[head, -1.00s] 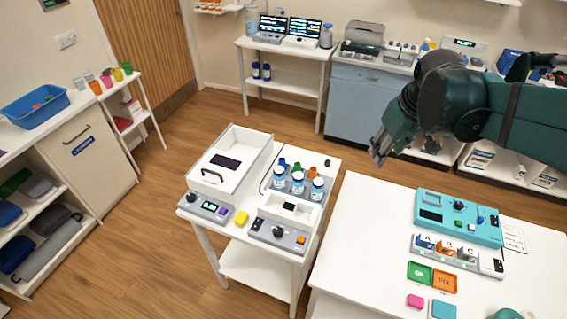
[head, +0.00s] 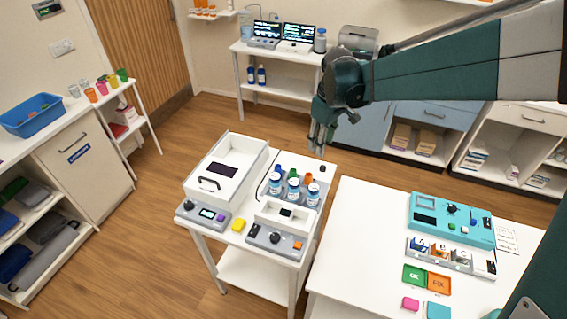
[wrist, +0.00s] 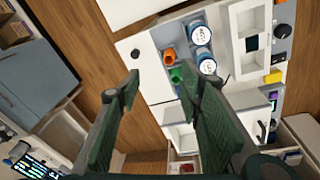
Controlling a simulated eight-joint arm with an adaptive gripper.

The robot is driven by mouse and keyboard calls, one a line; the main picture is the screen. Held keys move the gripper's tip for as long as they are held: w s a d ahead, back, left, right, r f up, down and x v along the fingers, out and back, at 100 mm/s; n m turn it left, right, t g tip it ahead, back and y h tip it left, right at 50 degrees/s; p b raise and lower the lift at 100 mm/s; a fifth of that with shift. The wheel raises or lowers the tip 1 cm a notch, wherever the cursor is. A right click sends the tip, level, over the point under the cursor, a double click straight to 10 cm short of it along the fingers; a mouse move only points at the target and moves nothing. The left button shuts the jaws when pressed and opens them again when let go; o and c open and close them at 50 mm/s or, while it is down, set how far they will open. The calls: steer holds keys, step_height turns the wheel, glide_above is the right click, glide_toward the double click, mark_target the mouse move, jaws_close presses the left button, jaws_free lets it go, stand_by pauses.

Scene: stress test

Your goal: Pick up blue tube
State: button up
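The blue tube (head: 279,170) is a small upright shape at the back left of the grey and white tray on the small white table, left of a green tube (head: 293,173) and an orange tube (head: 308,176). My gripper (head: 318,148) is in the air, above and behind the tray, apart from the tubes. In the wrist view my gripper (wrist: 160,84) is open with nothing between its fingers. The orange tube (wrist: 168,57) and green tube (wrist: 177,75) show beside the right finger.
A yellow block (head: 238,225) lies nearby. A larger white table (head: 350,230) stands at right.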

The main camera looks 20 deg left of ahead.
mark_target(278, 167)
steer(key=a+f+n+p, duration=0.1)
steer(key=a+f+n, duration=0.1)
steer(key=a+f, duration=0.4)
steer(key=w+a+f+n+g, duration=0.1)
steer(key=a+f+n, duration=0.1)
steer(key=a+f, duration=0.4)
steer(key=a, duration=0.5)
steer(key=shift+w+f+g+h+p, duration=0.15)
steer(key=shift+f+g+h+p, duration=0.15)
steer(key=shift+h+p, duration=0.1)
steer(key=shift+f, duration=1.25)
steer(key=shift+f, duration=2.6)
steer(key=c, duration=0.9)
